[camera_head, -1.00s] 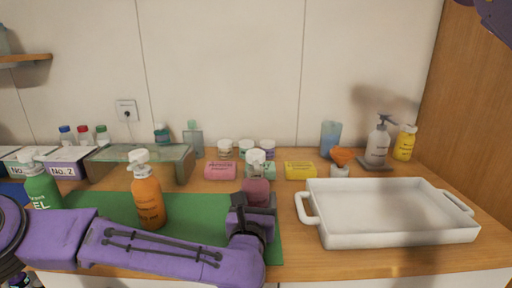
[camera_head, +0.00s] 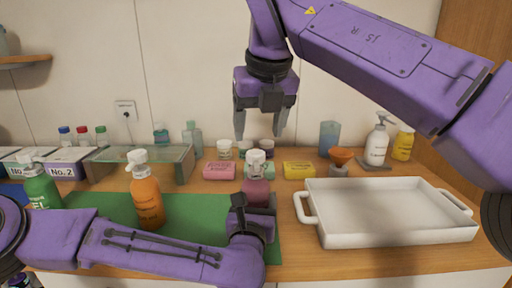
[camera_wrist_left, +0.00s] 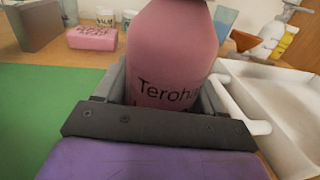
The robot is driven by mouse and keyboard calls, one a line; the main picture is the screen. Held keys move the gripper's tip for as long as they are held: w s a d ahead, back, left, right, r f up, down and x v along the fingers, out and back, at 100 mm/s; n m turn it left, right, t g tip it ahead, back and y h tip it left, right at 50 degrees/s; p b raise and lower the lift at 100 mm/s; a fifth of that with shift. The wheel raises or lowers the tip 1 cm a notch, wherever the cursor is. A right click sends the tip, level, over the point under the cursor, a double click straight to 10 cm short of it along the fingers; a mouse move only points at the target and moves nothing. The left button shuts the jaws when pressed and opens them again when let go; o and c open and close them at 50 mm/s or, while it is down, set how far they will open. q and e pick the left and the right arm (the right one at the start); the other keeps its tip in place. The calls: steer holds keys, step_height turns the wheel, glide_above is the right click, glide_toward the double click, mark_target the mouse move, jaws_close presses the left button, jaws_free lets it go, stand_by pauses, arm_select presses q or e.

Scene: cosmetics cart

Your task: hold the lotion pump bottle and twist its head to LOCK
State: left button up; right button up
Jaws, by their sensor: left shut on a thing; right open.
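A pink lotion pump bottle (camera_head: 256,190) with a white pump head (camera_head: 256,163) stands upright at the right end of the green mat (camera_head: 205,212). My left gripper (camera_head: 256,205) is shut around its lower body. In the left wrist view the bottle's pink body (camera_wrist_left: 170,60) sits between the fingers, with part of its lettering showing; the head is out of that view. My right gripper (camera_head: 260,132) is open and empty, pointing down above the bottle's head and apart from it.
An orange pump bottle (camera_head: 147,202) and a green bottle (camera_head: 40,187) stand to the left. A white tray (camera_head: 312,222) lies close on the right. Behind are a pink box (camera_head: 219,170), a yellow box (camera_head: 298,170), several jars and a glass shelf (camera_head: 185,165).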

mark_target(256, 152)
steer(key=x, duration=0.6)
steer(key=shift+w, duration=0.1)
steer(key=c, duration=1.1)
